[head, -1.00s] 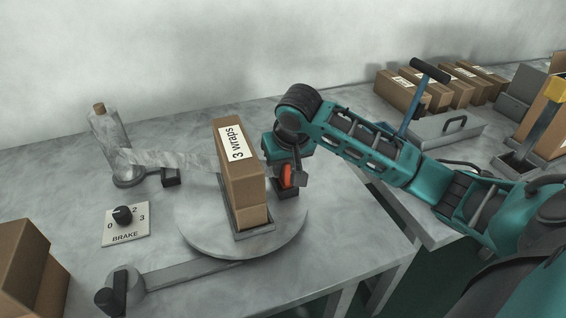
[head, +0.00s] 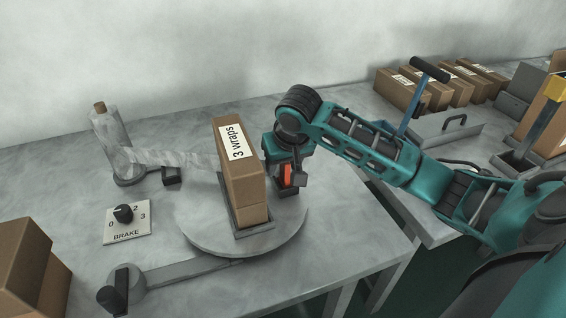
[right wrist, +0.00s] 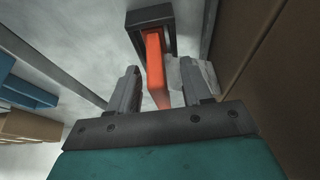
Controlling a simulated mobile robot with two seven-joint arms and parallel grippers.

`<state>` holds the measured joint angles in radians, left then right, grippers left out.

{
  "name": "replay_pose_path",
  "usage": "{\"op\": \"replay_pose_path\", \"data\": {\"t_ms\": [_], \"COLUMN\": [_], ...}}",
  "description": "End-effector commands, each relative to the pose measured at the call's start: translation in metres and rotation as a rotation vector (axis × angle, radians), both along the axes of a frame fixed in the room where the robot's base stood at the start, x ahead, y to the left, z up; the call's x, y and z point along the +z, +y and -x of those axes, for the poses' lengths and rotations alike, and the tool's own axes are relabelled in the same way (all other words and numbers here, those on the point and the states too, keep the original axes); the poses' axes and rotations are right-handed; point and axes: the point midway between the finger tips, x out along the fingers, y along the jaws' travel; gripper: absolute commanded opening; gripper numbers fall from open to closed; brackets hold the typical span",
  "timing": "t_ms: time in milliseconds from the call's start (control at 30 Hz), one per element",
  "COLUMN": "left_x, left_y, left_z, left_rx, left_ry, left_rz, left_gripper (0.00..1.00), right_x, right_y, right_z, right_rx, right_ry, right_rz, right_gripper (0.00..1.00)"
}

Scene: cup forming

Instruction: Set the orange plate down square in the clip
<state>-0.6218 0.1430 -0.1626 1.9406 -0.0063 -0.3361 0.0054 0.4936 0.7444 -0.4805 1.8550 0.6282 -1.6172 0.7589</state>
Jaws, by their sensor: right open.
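The orange plate (head: 287,176) stands upright at the dark clip (head: 289,192), at the right edge of the turntable. In the right wrist view the orange plate (right wrist: 154,58) has its far end inside the dark frame of the clip (right wrist: 139,17). It looks about in line with the clip there; its exact seating cannot be told. My right gripper (head: 290,178) is at the plate from above. In the right wrist view my right gripper (right wrist: 161,82) is open, one finger on each side of the plate, with gaps showing. My left gripper is not in view.
A tall carton (head: 238,175) marked "3 wraps" stands on the turntable (head: 200,230), close left of my right gripper. Film runs left from it to a roll (head: 112,150). A brake dial (head: 127,222) lies at front left. Several cartons (head: 403,90) stand at back right.

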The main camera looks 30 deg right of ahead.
Motion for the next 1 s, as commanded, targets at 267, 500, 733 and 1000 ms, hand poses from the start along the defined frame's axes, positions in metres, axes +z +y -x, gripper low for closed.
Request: {"op": "replay_pose_path", "data": {"t_ms": [267,500,733,1000], "left_x": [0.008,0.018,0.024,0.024], "left_y": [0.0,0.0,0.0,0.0], "left_z": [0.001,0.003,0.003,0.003], "left_rx": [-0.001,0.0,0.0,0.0], "left_ry": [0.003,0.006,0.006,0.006], "left_rz": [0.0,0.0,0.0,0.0], "left_gripper": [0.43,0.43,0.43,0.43], "right_x": [0.035,0.085,0.114,0.12], "right_y": [0.003,0.008,0.011,0.011], "right_z": [0.012,0.032,0.045,0.048], "right_rx": [0.003,0.002,0.0,0.0], "right_ry": [-0.005,-0.004,-0.002,-0.001], "right_rz": [0.0,0.0,0.0,0.0], "right_gripper": [0.49,0.49,0.49,0.49]}}
